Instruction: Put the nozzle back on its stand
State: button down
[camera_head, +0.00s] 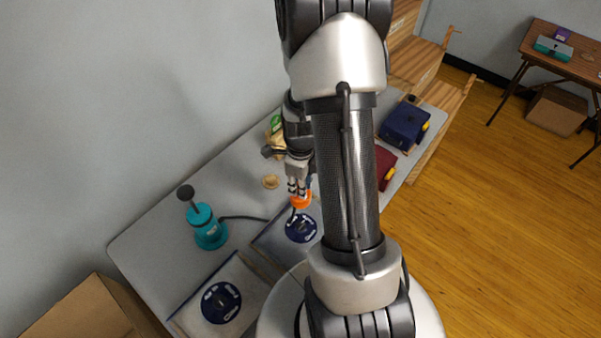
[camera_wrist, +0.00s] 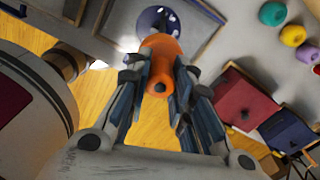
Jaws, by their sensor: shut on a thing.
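My gripper (camera_head: 298,186) is shut on the orange nozzle (camera_head: 302,201) and holds it over the table. In the wrist view the nozzle (camera_wrist: 160,62) sits between the fingers of my gripper (camera_wrist: 160,88), its round open end toward the camera. A teal device with a dark knob (camera_head: 206,228) stands on the table at left; a dark hose (camera_head: 245,218) runs from it toward the nozzle. A dark blue disc with pale marks (camera_head: 300,229) lies just below the nozzle; it also shows in the wrist view (camera_wrist: 152,18). I cannot tell which thing is the stand.
A second dark disc (camera_head: 221,303) lies in a tray at the near left. A small tan round piece (camera_head: 271,182) is left of my gripper. Red (camera_head: 384,166) and blue (camera_head: 403,126) boxes stand right of my arm. Several coloured round things (camera_wrist: 293,35) show in the wrist view.

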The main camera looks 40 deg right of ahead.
jog(key=shift+s+f+p, duration=0.1)
jog(key=shift+f+p, duration=0.05)
jog(key=shift+p, duration=0.6)
jog(key=shift+w, duration=0.5)
jog(key=w+d+b, duration=0.1)
jog(key=w+d, duration=0.2)
jog(key=w, duration=0.9)
jog(key=w+d, duration=0.3)
jog(key=w, duration=0.8)
jog(key=shift+w+f+b, duration=0.2)
jog(key=shift+f+b, duration=7)
jog(key=shift+f, duration=2.45)
jog(key=shift+f+b, duration=1.05)
jog(key=shift+f, duration=0.35)
jog(key=c, duration=1.3)
grip_release()
jog(key=shift+c, duration=0.2)
